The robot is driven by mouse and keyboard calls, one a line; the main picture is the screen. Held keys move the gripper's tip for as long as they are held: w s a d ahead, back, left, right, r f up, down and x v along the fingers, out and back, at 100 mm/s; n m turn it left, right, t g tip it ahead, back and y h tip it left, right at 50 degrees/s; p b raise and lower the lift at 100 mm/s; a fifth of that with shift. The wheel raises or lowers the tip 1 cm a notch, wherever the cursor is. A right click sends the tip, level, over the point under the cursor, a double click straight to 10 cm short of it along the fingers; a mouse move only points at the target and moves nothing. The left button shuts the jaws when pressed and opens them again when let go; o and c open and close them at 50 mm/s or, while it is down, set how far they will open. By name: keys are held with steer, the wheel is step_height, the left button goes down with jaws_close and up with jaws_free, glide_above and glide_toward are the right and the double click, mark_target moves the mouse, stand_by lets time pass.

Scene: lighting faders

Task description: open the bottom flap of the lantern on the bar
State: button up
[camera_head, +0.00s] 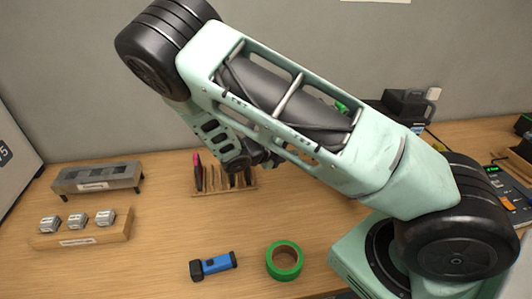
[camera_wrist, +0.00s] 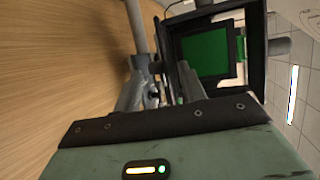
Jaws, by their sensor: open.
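In the wrist view the lantern (camera_wrist: 205,55) is a dark box with a bright green face, just beyond my gripper. Dark flap-like plates border the green face; the picture is turned sideways, with the wooden table at the left. A dark plate on the lantern's left side (camera_wrist: 163,45) may be the bottom flap; its angle is hard to tell. My gripper (camera_wrist: 158,82) is open, its two grey fingers pointing at the lantern's lower left corner. I cannot tell whether a finger touches it. In the head view my arm hides the gripper and most of that area.
A grey pipe (camera_wrist: 137,25) runs beside the lantern. On the table (camera_head: 150,265) are a blue torch (camera_head: 214,265), a green tape roll (camera_head: 284,261), a tool rack (camera_head: 222,190), and a wooden block with metal pieces (camera_head: 80,236). A control desk (camera_head: 515,205) is at the right.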

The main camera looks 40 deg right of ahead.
steer(key=b+v, duration=0.3)
steer(key=v, duration=1)
steer(key=shift+a+b, duration=0.3)
